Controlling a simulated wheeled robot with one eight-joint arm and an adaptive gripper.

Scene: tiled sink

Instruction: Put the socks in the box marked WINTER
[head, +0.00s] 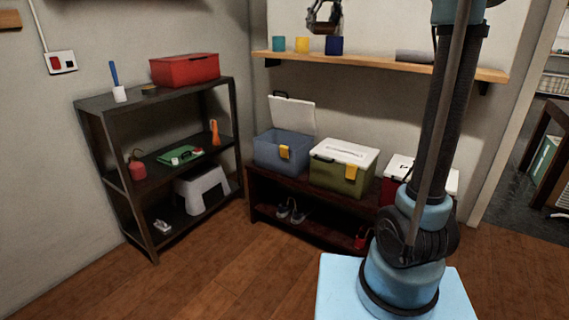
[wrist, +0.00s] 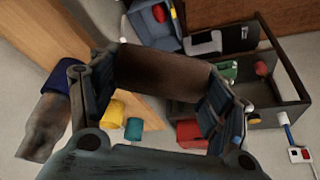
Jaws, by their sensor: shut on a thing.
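My gripper (head: 324,14) is high above the wall shelf's left half. In the wrist view its fingers (wrist: 165,85) are shut on a dark brown roll (wrist: 165,68), which looks like rolled socks. The roll also shows dark under the gripper in the head view (head: 323,28). On the low bench stand a blue-grey box (head: 280,150) with its lid up, a green box (head: 342,175) with its white lid shut, and a red box (head: 388,190) with a white lid, partly behind my arm. No writing on the boxes is legible, so I cannot tell which is marked WINTER.
The wall shelf (head: 380,67) holds teal (head: 279,44), yellow (head: 302,45) and blue (head: 334,45) cups and a grey roll (head: 414,56). A dark rack (head: 100,103) at left bears a red case (head: 184,70). Shoes (head: 292,211) lie under the bench. Floor ahead is clear.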

